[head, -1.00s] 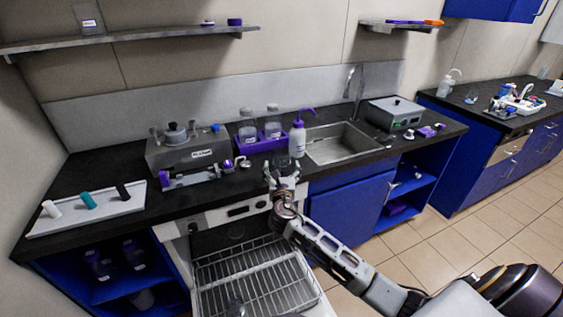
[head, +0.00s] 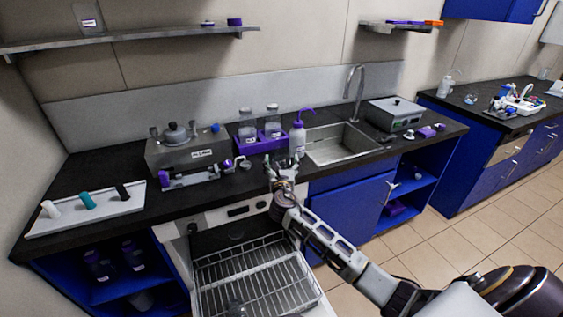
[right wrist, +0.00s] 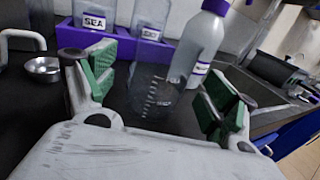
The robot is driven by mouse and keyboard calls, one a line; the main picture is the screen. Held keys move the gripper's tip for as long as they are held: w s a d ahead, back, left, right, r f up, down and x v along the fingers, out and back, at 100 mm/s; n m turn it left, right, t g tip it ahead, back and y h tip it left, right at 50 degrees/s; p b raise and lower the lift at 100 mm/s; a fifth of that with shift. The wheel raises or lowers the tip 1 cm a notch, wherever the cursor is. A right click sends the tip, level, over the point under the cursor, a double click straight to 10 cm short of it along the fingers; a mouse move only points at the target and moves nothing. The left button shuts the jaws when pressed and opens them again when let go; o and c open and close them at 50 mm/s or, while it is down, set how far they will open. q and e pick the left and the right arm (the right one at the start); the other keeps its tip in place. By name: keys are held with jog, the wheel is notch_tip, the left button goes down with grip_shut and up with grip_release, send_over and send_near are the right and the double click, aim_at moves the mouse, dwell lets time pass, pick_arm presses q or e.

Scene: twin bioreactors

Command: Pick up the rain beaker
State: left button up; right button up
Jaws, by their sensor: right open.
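A clear beaker (right wrist: 150,97) with white graduation marks stands on the dark counter between the spread fingers of my right gripper (right wrist: 155,92) in the right wrist view. I cannot read a label on it. In the head view my right gripper (head: 284,163) is over the front of the counter, before the purple-topped wash bottle, and the beaker cannot be made out there. The green-padded fingers are open, one on each side of the beaker, with no clear grip on it. My left gripper is not in view.
A white wash bottle (head: 298,139) stands just behind the beaker. A purple rack (head: 262,146) with two bottles, one marked SEA in the wrist view, is behind to the left. The sink (head: 340,148) is at right. An open dishwasher rack (head: 250,275) lies below the counter.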

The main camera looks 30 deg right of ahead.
aim_at(281, 150)
jog(key=shift+x, duration=1.75)
jog(key=c, duration=1.2)
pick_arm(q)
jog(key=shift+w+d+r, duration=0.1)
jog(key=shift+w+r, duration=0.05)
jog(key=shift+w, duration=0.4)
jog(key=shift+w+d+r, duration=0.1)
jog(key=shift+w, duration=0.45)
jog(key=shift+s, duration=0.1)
pick_arm(e)
jog(key=shift+r, duration=0.1)
